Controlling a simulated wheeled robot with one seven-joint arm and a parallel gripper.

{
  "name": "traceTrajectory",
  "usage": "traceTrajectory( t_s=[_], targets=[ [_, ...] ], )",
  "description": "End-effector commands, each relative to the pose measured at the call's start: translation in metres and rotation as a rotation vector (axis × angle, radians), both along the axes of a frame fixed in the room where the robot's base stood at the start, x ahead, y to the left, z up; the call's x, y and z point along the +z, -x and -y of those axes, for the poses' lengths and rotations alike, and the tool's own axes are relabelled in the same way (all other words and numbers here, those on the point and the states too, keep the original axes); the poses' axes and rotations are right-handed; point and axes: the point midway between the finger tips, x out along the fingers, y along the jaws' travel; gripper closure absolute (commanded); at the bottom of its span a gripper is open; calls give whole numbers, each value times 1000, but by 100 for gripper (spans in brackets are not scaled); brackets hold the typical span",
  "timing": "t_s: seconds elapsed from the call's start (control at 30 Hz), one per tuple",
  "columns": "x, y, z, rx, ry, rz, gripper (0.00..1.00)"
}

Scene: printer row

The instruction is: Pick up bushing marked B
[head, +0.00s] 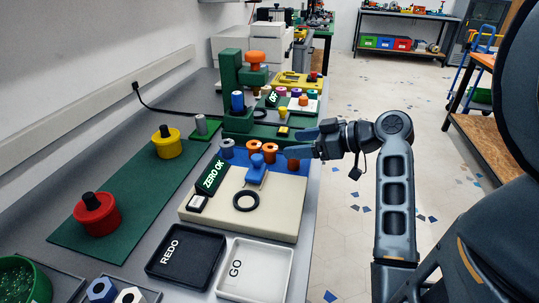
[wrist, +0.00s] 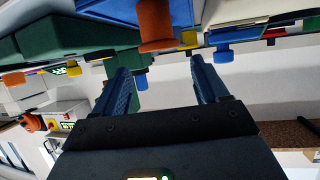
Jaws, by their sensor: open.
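Several bushings stand in a blue rack at the back of a cream block (head: 245,205) in the head view: a grey one (head: 227,148), an orange one (head: 254,147) and another orange one (head: 269,151). No letter B is readable on any of them. My gripper (head: 297,143) is open and empty, just right of the rack, its fingers pointing left. In the wrist view my gripper (wrist: 160,66) shows both fingers spread with nothing between them. An orange piece (wrist: 157,28) appears beyond the fingertips; I cannot tell which bushing it is.
A green press (head: 231,90) stands behind the rack. A blue knob (head: 256,170) and black ring (head: 246,201) are on the cream block. The black REDO tray (head: 186,282) and white GO tray (head: 254,285) lie in front. The floor right of the bench is open.

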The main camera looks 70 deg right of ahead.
Motion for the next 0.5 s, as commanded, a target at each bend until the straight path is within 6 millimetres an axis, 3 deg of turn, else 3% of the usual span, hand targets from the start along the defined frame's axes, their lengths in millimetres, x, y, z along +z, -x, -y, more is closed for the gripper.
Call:
traceTrajectory(
  t_s=[0.5],
  targets=[
    [-27,-52,3,1,-1,0,27]
  ],
)
